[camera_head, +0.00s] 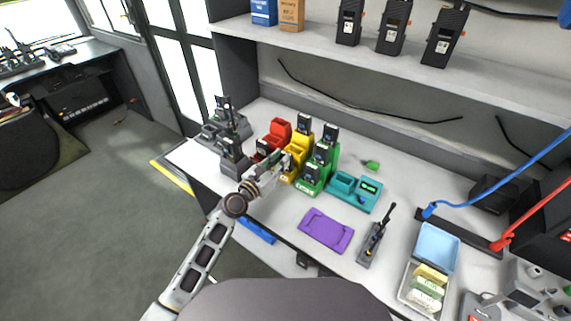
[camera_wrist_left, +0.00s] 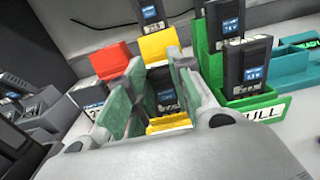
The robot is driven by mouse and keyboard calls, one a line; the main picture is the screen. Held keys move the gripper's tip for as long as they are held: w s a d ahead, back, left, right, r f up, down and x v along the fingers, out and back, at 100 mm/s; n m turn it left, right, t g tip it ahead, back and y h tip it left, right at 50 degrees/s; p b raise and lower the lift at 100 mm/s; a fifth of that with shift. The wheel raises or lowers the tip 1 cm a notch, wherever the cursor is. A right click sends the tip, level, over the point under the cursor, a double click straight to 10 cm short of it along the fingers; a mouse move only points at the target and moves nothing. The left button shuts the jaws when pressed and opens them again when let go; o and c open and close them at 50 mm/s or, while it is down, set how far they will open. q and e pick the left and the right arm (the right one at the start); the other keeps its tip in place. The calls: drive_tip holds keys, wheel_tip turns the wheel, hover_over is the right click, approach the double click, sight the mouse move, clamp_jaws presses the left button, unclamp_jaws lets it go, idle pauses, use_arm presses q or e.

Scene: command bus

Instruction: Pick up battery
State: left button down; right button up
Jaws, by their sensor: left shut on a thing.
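My left gripper (camera_head: 276,169) reaches over the front yellow bin (camera_head: 294,166) on the bench. In the left wrist view its two fingers (camera_wrist_left: 160,95) are shut on a black battery (camera_wrist_left: 165,88) with a white-marked label, which stands between them just behind the yellow bin's front lip (camera_wrist_left: 169,123). The fingers hide part of the battery. Other black batteries stand in the green bins (camera_head: 313,187), such as one battery (camera_wrist_left: 247,67) to the right of the fingers. A further battery (camera_head: 262,146) is by the red bin (camera_head: 277,131). My right gripper is not in view.
Grey chargers (camera_head: 236,163) holding black devices stand at the left. A shelf (camera_head: 350,55) with radios overhangs the back. Free bench surface lies around the purple mat.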

use_arm(q)
drive_tip(key=shift+r, duration=0.1)
wheel_tip(320, 180, up, 10)
drive_tip(key=p, duration=0.4)
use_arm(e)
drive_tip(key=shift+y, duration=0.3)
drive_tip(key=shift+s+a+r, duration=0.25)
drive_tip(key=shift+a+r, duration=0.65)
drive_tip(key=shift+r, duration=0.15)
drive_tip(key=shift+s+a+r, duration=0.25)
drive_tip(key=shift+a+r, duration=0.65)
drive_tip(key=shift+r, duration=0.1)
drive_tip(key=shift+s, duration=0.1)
